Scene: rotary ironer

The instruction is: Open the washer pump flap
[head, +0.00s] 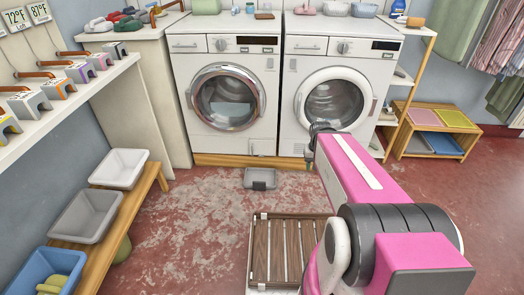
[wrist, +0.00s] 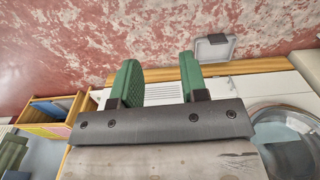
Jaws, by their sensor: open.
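Two white front-loading machines stand side by side, the left one (head: 224,95) with a chrome door ring and the right one (head: 333,95) with a white ring. A small grey flap (head: 257,148) sits low at the right corner of the left machine and looks closed. My gripper (head: 310,157) is low in front of the right machine's lower left part, to the right of that flap. In the wrist view my gripper's green fingers (wrist: 160,82) are apart with nothing between them. A lined white panel (wrist: 160,92) shows behind them. I cannot make out the flap there.
A grey tray (head: 261,179) lies on the floor before the left machine. A wooden slatted rack (head: 277,250) lies nearer. A bench (head: 110,225) with tubs stands left, a low shelf (head: 435,130) right. Worn red floor is open between.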

